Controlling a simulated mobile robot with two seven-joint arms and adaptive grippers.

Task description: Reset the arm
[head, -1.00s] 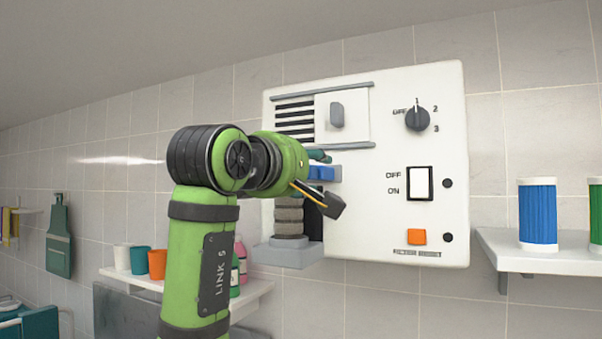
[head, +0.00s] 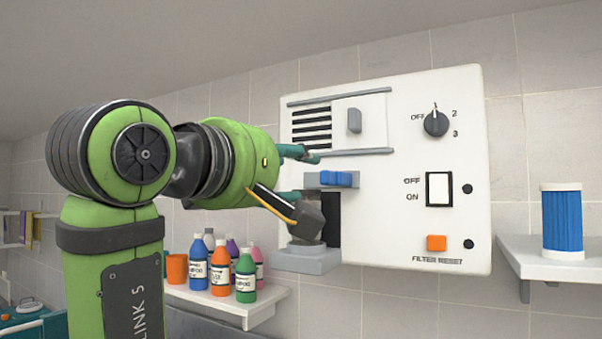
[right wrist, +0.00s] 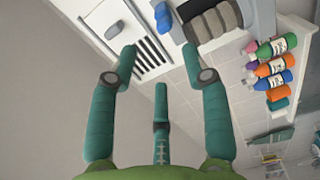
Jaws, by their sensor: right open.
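My right arm is green and black and comes up from the lower left in the head view. Its right gripper (head: 307,176), with teal fingers, is at the left part of a white wall panel (head: 390,220). The fingers are spread and nothing is between them. In the right wrist view the gripper (right wrist: 160,50) also stands open, its fingers pointing toward the panel's vent side. In the head view the fingers are close to a blue block (head: 338,178); contact cannot be told. My left gripper is not in view.
The panel has slats (head: 311,127), a dial (head: 436,123) pointing near 1, a white switch (head: 439,189) and an orange button (head: 436,243). A shelf with several bottles (head: 221,272) is below left. A blue roll (head: 562,222) stands on a right shelf.

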